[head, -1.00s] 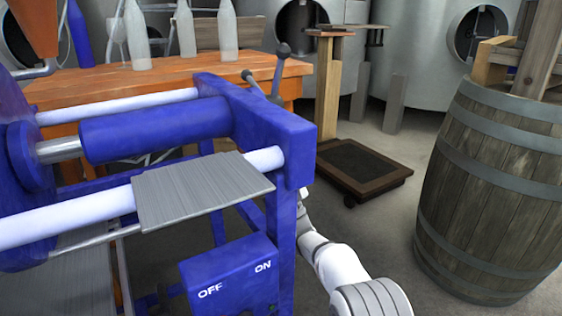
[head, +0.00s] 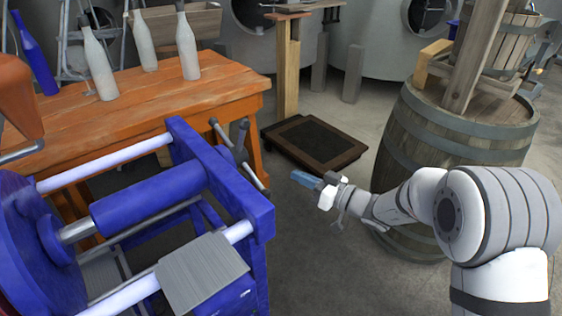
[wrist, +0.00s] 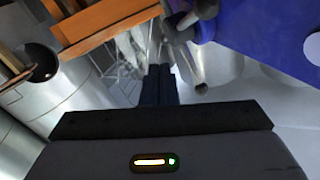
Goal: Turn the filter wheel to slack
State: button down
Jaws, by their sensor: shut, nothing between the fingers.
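The filter wheel (head: 241,141) is a set of dark grey spokes with rounded knobs on the outer face of the blue filter press frame (head: 215,175). It is seen from the side in the head view, and part of its hub is hidden by the frame. In the wrist view a spoke with a round end (wrist: 197,68) shows just beyond and right of the fingers. My gripper (head: 302,179), with blue fingertips, is to the right of the wheel, pointing at it. The fingers are together, empty and apart from the wheel; they also show in the wrist view (wrist: 157,80).
An orange wooden table (head: 150,100) with several bottles stands behind the press. A platform scale (head: 315,142) is on the floor behind my gripper. A wooden barrel (head: 455,135) stands close behind my arm. The floor between press and scale is open.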

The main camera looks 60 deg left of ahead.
jog(key=d+r+m+h+p, duration=0.1)
jog(key=d+r+h+p, duration=0.1)
jog(key=d+p, duration=0.25)
jog(key=d+r+h+p, duration=0.1)
jog(key=d+r+p, duration=0.2)
jog(key=d, duration=0.3)
jog(key=s+a+f+p, duration=0.3)
jog(key=s+a+f, duration=0.3)
jog(key=a, duration=0.4)
jog(key=shift+s+a+t, duration=0.25)
jog(key=shift+a+t, duration=0.05)
jog(key=shift+f, duration=0.25)
